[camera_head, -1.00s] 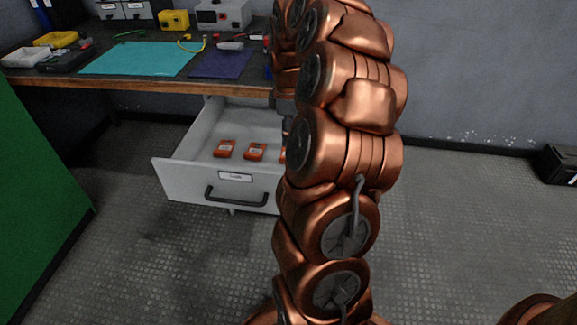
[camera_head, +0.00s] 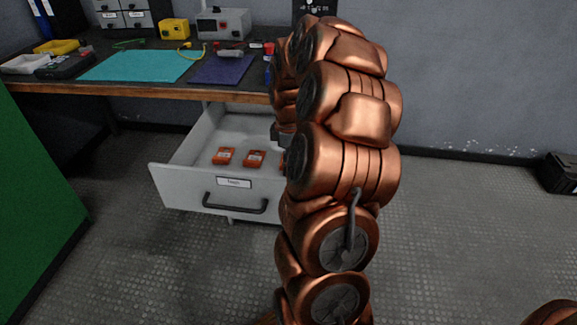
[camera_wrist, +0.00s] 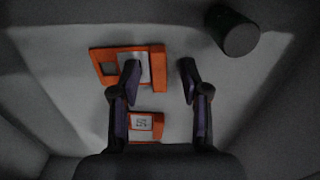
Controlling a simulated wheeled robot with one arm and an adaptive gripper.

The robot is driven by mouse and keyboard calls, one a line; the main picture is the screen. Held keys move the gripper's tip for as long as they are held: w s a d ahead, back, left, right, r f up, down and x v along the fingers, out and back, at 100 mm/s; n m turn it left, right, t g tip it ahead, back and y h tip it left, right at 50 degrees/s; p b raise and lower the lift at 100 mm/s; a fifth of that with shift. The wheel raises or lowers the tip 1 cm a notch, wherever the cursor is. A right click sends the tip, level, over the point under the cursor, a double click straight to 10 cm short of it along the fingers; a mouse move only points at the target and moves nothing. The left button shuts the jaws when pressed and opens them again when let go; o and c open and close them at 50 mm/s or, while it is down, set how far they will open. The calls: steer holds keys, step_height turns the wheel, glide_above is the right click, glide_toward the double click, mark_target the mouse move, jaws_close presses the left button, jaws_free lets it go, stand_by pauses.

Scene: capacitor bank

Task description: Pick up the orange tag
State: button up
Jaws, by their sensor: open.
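Orange tags lie flat in the open drawer. The head view shows a left one (camera_head: 223,156), a second one (camera_head: 254,159) and a sliver of a third at my arm's edge. In the wrist view a larger orange tag (camera_wrist: 157,68) lies under and beyond my gripper (camera_wrist: 160,76), and a smaller-looking tag with a printed white label (camera_wrist: 144,123) lies between the finger bases. My gripper is open and empty, pointing down into the drawer. The left finger overlaps the larger tag in the picture; whether it touches cannot be told. In the head view my arm mostly hides the gripper.
The pale drawer (camera_head: 190,189) has a labelled front and a dark handle (camera_head: 235,204), under a workbench (camera_head: 150,90) with mats and tools. A dark cylinder (camera_wrist: 234,33) stands near the right finger in the wrist view. A green surface (camera_head: 35,190) is at left.

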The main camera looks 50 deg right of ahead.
jaws_close()
stand_by(0.3)
